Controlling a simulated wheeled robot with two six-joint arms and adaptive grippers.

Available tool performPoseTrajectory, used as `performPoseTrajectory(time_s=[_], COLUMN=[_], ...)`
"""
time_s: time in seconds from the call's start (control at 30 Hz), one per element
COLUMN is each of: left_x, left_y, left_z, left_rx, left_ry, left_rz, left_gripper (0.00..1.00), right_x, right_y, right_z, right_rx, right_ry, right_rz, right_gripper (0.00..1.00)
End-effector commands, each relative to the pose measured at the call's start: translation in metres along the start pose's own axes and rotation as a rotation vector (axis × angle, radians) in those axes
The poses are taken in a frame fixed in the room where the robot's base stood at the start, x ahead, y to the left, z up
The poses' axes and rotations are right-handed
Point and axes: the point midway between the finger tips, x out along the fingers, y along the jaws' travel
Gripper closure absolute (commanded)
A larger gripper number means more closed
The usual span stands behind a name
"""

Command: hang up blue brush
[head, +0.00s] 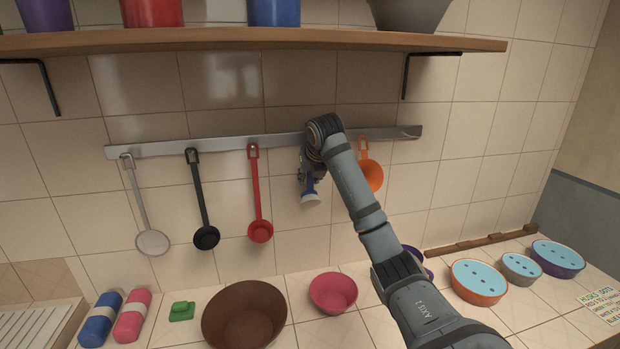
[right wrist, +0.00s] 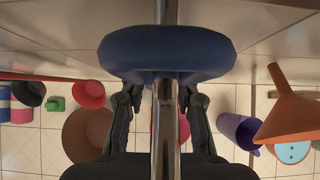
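The blue brush (head: 311,191) with pale bristles is below the rail (head: 225,143), pointing down and slightly tilted. My right gripper (head: 310,162) is in front of the wall at the brush's upper part. In the right wrist view, the rounded blue brush head (right wrist: 165,55) and a shiny metal handle fill the middle. My left gripper is not in view.
A grey ladle (head: 152,242), black ladle (head: 206,238) and red ladle (head: 260,231) hang left of the brush. An orange utensil (head: 372,176) hangs close on its right. A shelf (head: 250,41) is above. Bowls, including a brown one (head: 244,315), stand below.

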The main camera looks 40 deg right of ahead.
Motion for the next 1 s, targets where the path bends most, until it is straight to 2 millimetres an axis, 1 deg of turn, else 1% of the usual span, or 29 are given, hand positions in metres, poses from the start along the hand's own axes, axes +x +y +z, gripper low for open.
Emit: performPoseTrajectory(time_s=[0.03, 0.07, 0.37, 0.47, 0.6, 0.73, 0.83, 1.0], left_x=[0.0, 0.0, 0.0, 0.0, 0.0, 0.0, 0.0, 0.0], left_y=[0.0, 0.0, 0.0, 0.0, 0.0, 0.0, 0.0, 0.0], left_z=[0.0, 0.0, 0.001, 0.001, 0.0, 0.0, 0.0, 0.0], left_rx=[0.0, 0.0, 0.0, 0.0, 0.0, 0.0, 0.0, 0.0], left_ry=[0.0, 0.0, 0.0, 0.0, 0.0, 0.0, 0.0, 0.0], left_rz=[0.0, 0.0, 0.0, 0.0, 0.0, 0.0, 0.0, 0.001], left_gripper=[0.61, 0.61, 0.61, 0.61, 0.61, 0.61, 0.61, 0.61], right_x=[0.0, 0.0, -0.002, -0.015, -0.043, -0.064, -0.072, -0.075], right_y=[0.0, 0.0, 0.0, 0.0, 0.0, 0.0, 0.0, 0.0], right_z=[0.0, 0.0, 0.0, 0.001, 0.001, 0.001, 0.0, 0.0], right_rx=[0.0, 0.0, 0.0, 0.0, -0.001, 0.0, 0.0, 0.0], right_ry=[0.0, 0.0, 0.0, -0.003, -0.004, -0.003, -0.001, 0.0], right_rz=[0.0, 0.0, 0.0, 0.0, 0.001, 0.0, 0.0, 0.0], right_gripper=[0.58, 0.56, 0.56, 0.56, 0.56, 0.56, 0.56, 0.56])
